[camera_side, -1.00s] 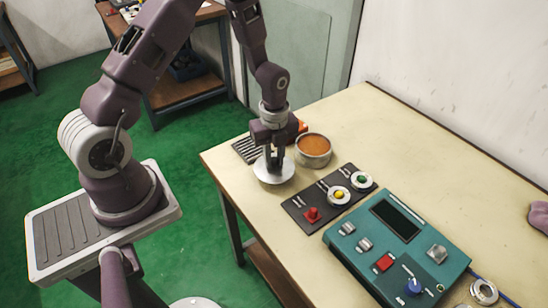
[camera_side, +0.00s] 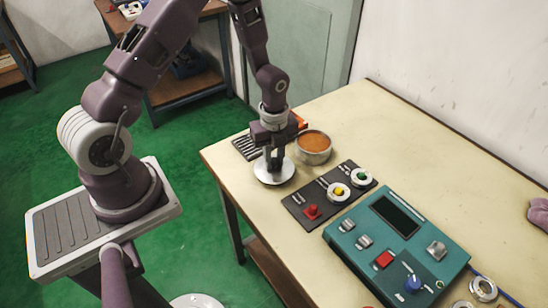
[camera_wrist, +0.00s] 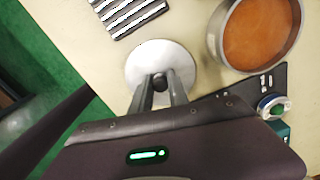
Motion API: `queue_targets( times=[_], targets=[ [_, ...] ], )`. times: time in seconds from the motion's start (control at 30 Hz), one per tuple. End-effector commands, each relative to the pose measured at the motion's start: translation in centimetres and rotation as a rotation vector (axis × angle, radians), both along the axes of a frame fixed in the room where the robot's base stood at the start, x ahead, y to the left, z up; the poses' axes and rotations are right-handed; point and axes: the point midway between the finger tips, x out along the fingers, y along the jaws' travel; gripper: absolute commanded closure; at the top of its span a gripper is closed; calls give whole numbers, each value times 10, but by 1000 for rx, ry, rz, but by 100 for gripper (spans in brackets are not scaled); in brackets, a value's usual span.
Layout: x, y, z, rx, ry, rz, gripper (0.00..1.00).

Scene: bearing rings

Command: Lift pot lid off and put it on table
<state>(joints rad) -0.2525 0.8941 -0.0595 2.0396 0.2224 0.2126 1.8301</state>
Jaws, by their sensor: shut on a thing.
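The pot lid (camera_side: 274,176) is a pale metal disc lying at the table's left front, beside the pot. My gripper (camera_side: 275,166) points down at its middle. In the wrist view my gripper (camera_wrist: 160,84) is shut on the dark knob of the lid (camera_wrist: 180,58). The pot (camera_side: 313,149) stands uncovered to the right of the lid, with orange-brown contents. The pot also shows at the upper right in the wrist view (camera_wrist: 213,38). The lid looks flat and at table level; I cannot tell whether it touches the table (camera_side: 368,107).
A dark striped rack (camera_side: 246,148) lies behind the lid. A black board (camera_side: 296,213) with a red knob and small round parts is to its right. A teal control box (camera_side: 345,253) stands beyond the board. The table's left edge is close to the lid.

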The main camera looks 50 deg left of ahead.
Motion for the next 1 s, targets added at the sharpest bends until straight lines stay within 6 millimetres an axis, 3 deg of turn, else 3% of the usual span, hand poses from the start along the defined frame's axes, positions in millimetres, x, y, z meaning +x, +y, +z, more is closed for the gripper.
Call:
queue_targets(
  times=[1.0],
  targets=[
    [0,0,-14,0,0,0,100]
  ],
)
